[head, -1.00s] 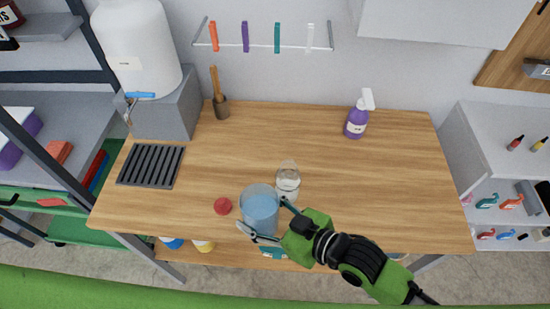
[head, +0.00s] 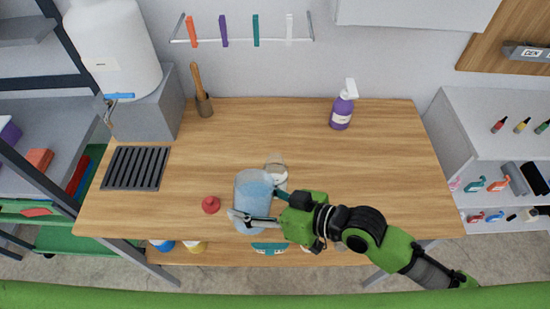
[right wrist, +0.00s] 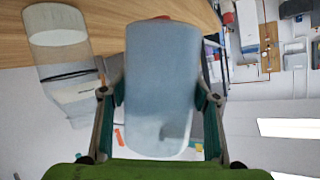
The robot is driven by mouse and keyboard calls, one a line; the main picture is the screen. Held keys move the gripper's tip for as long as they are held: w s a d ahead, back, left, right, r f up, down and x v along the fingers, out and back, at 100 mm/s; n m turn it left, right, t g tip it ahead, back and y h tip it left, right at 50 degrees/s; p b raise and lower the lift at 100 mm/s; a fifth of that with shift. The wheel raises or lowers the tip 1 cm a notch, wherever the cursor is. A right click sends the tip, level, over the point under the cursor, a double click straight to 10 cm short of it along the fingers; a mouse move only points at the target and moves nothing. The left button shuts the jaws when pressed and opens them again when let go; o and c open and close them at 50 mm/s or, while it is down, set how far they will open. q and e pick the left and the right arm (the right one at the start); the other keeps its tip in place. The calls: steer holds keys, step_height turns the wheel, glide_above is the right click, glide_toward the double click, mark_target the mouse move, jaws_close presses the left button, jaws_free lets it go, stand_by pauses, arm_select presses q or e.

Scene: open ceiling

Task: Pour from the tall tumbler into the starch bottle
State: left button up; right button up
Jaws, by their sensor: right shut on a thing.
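The tall tumbler (head: 252,187) is clear and holds pale blue liquid. My right gripper (head: 258,205) is shut around its sides, near the table's front edge. The tumbler also fills the middle of the right wrist view (right wrist: 160,85), between the two fingers (right wrist: 160,102). It looks close to upright, perhaps slightly tilted. A clear bottle with a pale label, apparently the starch bottle (head: 277,173), stands just behind and right of it, partly hidden by the tumbler and gripper. It shows at the left in the right wrist view (right wrist: 58,40). My left gripper is not in view.
A red cap-like piece (head: 211,204) lies left of the tumbler. The right half of the wooden table (head: 370,165) is clear.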

mark_target(240, 185)
steer(key=shift+w+r+m, duration=0.25)
steer(key=shift+r+m, duration=0.05)
steer(key=shift+w+d+r+m+g+y+b, duration=0.3)
steer(key=shift+r+m+g+b, duration=0.15)
steer(key=shift+b, duration=0.2)
steer(key=shift+w+r+m, duration=0.2)
steer(key=shift+r+m, duration=0.05)
steer(key=shift+r, duration=0.15)
steer(key=shift+r+g, duration=0.25)
steer(key=shift+r, duration=0.05)
steer(key=shift+w+d+r, duration=0.15)
steer(key=shift+d+r, duration=0.05)
steer(key=shift+a+r+m+y, duration=0.1)
steer(key=shift+r+m+y, duration=0.05)
steer(key=shift+m+y, duration=0.15)
steer(key=shift+r+p, duration=0.15)
steer(key=shift+p, duration=0.15)
steer(key=shift+r, duration=0.1)
